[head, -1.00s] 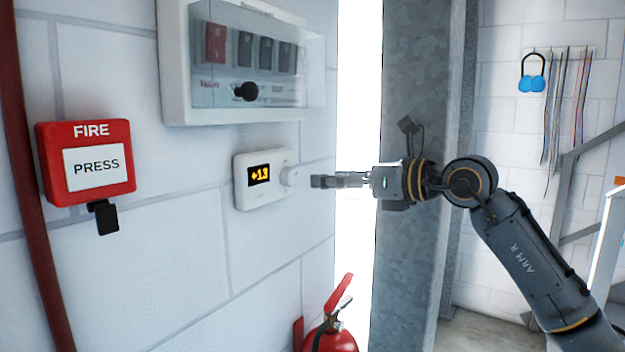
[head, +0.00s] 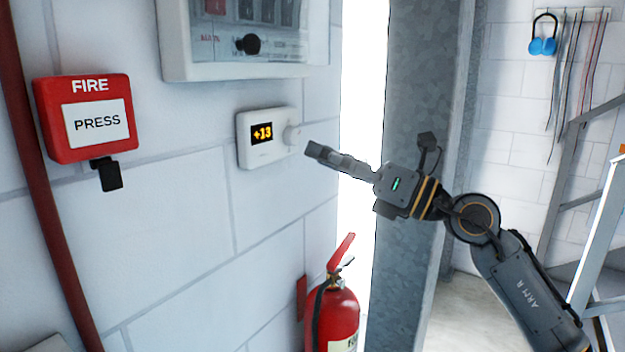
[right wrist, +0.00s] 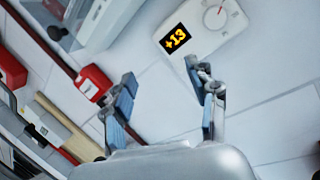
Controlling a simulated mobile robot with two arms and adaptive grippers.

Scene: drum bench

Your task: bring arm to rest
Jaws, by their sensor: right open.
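My right gripper (head: 314,150) is in front of the white wall, just right of and slightly below the knob of a white thermostat (head: 258,153). The thermostat display reads +13. In the right wrist view the two fingers of my right gripper (right wrist: 168,100) stand apart with nothing between them. The thermostat (right wrist: 215,38) shows beyond the fingertips there, apart from them. My right arm comes in from the lower right. My left gripper is not in view.
A red fire call box (head: 85,148) is on the wall at left. A breaker panel (head: 190,70) hangs above the thermostat. A fire extinguisher (head: 332,312) is below. A grey metal column (head: 400,290) stands behind my arm.

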